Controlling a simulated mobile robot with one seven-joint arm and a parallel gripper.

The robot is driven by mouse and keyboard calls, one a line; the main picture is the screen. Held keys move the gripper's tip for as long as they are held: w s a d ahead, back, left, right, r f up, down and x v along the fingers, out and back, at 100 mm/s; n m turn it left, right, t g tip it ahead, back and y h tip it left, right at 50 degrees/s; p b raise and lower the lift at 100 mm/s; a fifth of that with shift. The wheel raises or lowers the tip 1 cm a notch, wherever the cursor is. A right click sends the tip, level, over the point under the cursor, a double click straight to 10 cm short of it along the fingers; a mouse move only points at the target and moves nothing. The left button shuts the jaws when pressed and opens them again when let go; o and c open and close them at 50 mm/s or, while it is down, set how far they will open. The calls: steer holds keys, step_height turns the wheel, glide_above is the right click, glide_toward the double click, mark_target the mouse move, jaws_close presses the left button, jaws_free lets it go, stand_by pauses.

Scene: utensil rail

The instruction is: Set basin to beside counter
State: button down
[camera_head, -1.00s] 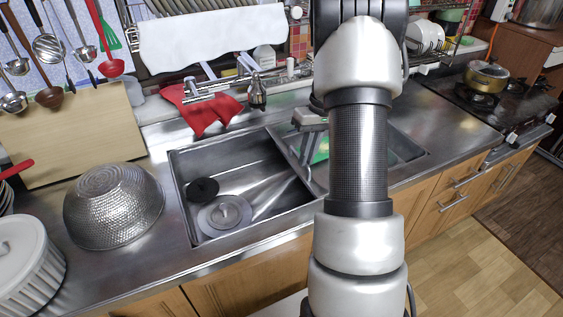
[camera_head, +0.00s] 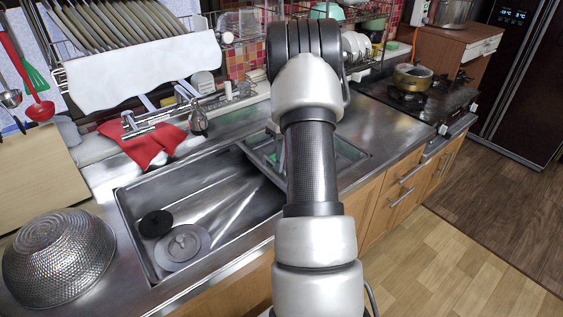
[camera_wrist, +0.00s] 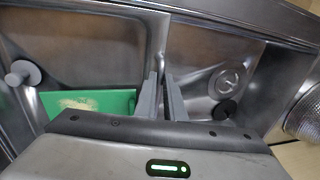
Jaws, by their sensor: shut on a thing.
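The metal basin (camera_head: 352,158) is set in the counter and lies mostly behind my arm. I take it to be the right compartment beside the larger sink (camera_head: 215,190). A green board lies in it and shows in the wrist view (camera_wrist: 90,104). My gripper (camera_wrist: 164,82) is over the wall between the two compartments, its fingers on either side of that wall and shut on it. In the head view my arm hides most of the gripper. The steel counter (camera_head: 225,128) surrounds the sink.
A hammered metal bowl (camera_head: 58,258) stands upside down left of the sink. A red cloth (camera_head: 145,142) lies behind the sink by the tap (camera_head: 197,118). A gold pot (camera_head: 412,76) sits on the stove at right. The wooden floor (camera_head: 440,260) in front is clear.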

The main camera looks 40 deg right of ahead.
steer(key=c, duration=1.8)
jaws_free()
steer(key=shift+d, duration=0.35)
steer(key=shift+c, duration=0.2)
steer(key=shift+a+r, duration=0.1)
steer(key=shift+r, duration=0.05)
steer(key=shift+r, duration=0.35)
steer(key=p+v, duration=0.2)
steer(key=v, duration=1.4)
steer(key=shift+r, duration=0.25)
